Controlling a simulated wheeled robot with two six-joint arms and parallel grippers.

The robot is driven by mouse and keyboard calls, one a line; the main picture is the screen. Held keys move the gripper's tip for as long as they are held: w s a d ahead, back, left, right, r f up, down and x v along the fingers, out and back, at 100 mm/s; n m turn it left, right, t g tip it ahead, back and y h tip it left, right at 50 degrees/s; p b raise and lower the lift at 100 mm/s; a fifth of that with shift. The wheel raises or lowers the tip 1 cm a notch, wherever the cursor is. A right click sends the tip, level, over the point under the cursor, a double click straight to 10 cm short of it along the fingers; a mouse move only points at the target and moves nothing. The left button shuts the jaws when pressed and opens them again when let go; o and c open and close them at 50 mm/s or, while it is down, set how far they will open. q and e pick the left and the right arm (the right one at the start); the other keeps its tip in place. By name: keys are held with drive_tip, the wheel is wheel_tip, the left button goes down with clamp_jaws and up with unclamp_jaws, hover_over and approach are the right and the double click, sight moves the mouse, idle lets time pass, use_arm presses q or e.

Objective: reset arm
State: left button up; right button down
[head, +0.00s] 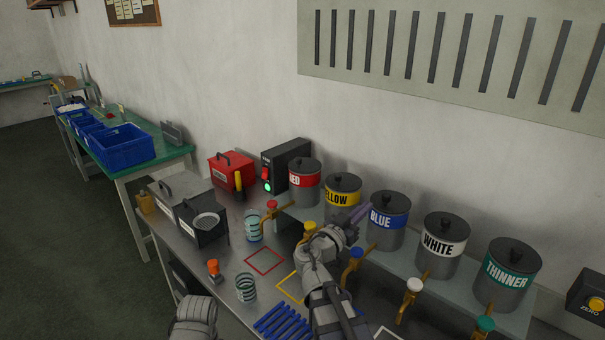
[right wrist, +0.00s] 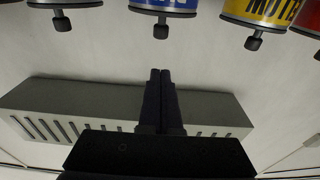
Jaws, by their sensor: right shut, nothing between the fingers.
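My right arm reaches up from the bottom of the head view. Its gripper (head: 357,214) is raised in front of the yellow and blue paint cans. In the right wrist view the two dark fingers (right wrist: 160,100) lie side by side, shut and empty, against the pale wall. Whether the fingertips touch a can cannot be told from the head view. A grey link of my left arm shows at the bottom edge of the head view; the left gripper is out of view.
Red (head: 304,181), yellow (head: 342,197), blue (head: 388,219), white (head: 443,245) and thinner (head: 506,274) cans line a shelf, with taps below. Striped cups (head: 245,288) and blue sticks (head: 283,322) are on the bench. A slatted vent (head: 450,60) is on the wall.

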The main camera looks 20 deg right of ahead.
drive_tip(key=s+a+f+n+g+y, duration=0.2)
drive_tip(key=s+a+f+n+y, duration=0.15)
drive_tip(key=a+f, duration=0.5)
drive_tip(key=s+a+f+n+g+y, duration=0.25)
drive_tip(key=a+f+n+y, duration=0.2)
drive_tip(key=a+f, duration=0.35)
drive_tip(key=s+a+f+n+g+y, duration=0.2)
drive_tip(key=s+a+f+n+y, duration=0.2)
drive_tip(key=a, duration=0.5)
drive_tip(key=s+a+f+n+g+y, duration=0.2)
drive_tip(key=s+a+f+n+y, duration=0.1)
drive_tip(key=s+a, duration=0.3)
drive_tip(key=a+n+y, duration=0.1)
drive_tip(key=a, duration=0.1)
drive_tip(key=shift+s+a+f+g, duration=0.35)
drive_tip(key=shift+a+f, duration=0.05)
